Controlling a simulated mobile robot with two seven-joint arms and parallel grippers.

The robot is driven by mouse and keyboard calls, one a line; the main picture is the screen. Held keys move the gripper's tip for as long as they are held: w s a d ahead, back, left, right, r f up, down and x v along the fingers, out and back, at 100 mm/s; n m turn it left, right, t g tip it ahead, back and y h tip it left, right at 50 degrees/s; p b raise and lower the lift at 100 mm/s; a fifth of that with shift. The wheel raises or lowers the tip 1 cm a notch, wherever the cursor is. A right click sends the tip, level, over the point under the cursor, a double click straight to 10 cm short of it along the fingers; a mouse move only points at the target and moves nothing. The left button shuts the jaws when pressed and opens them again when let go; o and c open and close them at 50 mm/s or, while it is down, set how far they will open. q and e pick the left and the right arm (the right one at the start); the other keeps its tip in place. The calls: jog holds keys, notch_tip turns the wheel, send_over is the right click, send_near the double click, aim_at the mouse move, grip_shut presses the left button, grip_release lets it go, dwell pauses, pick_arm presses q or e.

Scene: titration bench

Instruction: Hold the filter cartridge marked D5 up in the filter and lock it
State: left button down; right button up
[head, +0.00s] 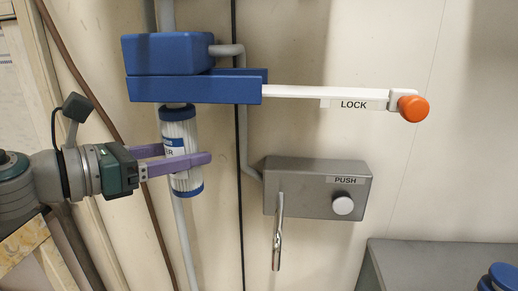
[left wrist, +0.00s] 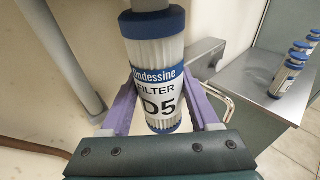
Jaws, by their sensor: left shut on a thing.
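The filter cartridge marked D5 (head: 181,125) is white and pleated with blue end caps, and hangs upright below the blue filter head (head: 170,52). Its D5 label reads clearly in the left wrist view (left wrist: 160,90). My left gripper (head: 187,155) is shut on the cartridge, with a purple finger on either side of its middle. The cartridge's top is at a pale stub under the head; I cannot tell whether it is fully seated. The white lock lever (head: 310,94) sticks out level to the right, ending in an orange knob (head: 412,108). My right gripper is not in view.
A grey box (head: 318,185) with a PUSH button (head: 342,205) and a metal spout (head: 278,235) is on the wall below the lever. A grey bench (head: 430,262) at lower right carries several other cartridges (left wrist: 286,78). The space around the knob is clear.

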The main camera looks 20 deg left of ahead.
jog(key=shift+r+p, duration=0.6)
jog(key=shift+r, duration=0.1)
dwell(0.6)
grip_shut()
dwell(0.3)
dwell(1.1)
